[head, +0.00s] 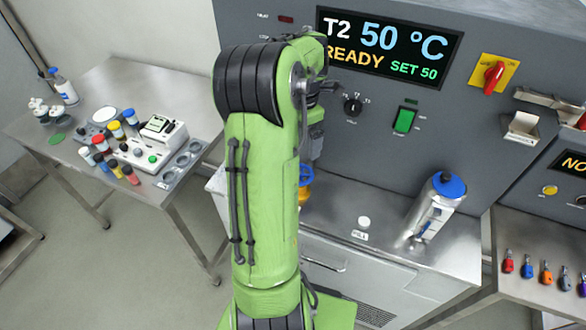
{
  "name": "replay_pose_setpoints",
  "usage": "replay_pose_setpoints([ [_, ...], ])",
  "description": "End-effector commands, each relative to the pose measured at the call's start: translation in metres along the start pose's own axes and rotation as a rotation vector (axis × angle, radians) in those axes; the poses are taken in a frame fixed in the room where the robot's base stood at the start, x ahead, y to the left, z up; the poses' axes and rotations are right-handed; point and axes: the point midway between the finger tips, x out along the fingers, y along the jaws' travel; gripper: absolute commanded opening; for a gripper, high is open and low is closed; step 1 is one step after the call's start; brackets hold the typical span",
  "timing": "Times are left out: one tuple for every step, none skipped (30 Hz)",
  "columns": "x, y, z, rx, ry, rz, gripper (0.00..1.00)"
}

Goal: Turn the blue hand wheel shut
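A small blue and yellow fitting (306,184) shows in the head view just right of my green arm, at the back of the steel bench. My arm hides its left part, so I cannot tell its full shape or how far it is turned. It may be the blue hand wheel. Part of my gripper (313,148) shows as a grey piece just above this fitting. Its fingers are hidden behind my arm, so I cannot tell whether they touch anything or are open.
A steel canister with a round blue top (449,186) stands on the bench at right. A white knob (364,222) is near the bench front. The grey panel bears a display (388,48), green switch (404,120) and red rotary handle (494,74). A cluttered side table (150,85) stands left.

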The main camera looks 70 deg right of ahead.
Motion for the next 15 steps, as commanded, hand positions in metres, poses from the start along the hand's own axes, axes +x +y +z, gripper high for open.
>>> replay_pose_setpoints([
  [0.016,0.000,-0.001,-0.002,0.005,-0.005,1.00],
  [0.024,0.000,-0.002,-0.001,0.005,-0.005,1.00],
  [0.034,0.000,-0.002,0.000,0.005,-0.005,1.00],
  [0.041,0.000,-0.002,-0.001,0.005,-0.005,1.00],
  [0.049,0.000,-0.002,-0.002,0.005,-0.005,1.00],
  [0.059,0.000,-0.002,-0.001,0.005,-0.006,1.00],
  [0.067,0.000,-0.002,0.000,0.004,-0.004,1.00],
  [0.074,-0.001,-0.002,0.000,0.005,-0.005,1.00],
  [0.084,-0.001,-0.002,-0.001,0.005,-0.005,1.00],
  [0.090,0.000,-0.002,-0.001,0.004,-0.004,1.00],
  [0.097,0.000,-0.002,-0.001,0.004,-0.004,1.00],
  [0.104,0.000,-0.002,-0.001,0.003,-0.004,1.00],
  [0.110,0.000,-0.002,-0.001,0.003,-0.003,1.00],
  [0.114,0.000,-0.002,-0.001,0.003,-0.003,1.00],
  [0.119,0.000,-0.002,-0.001,0.002,-0.002,1.00],
])
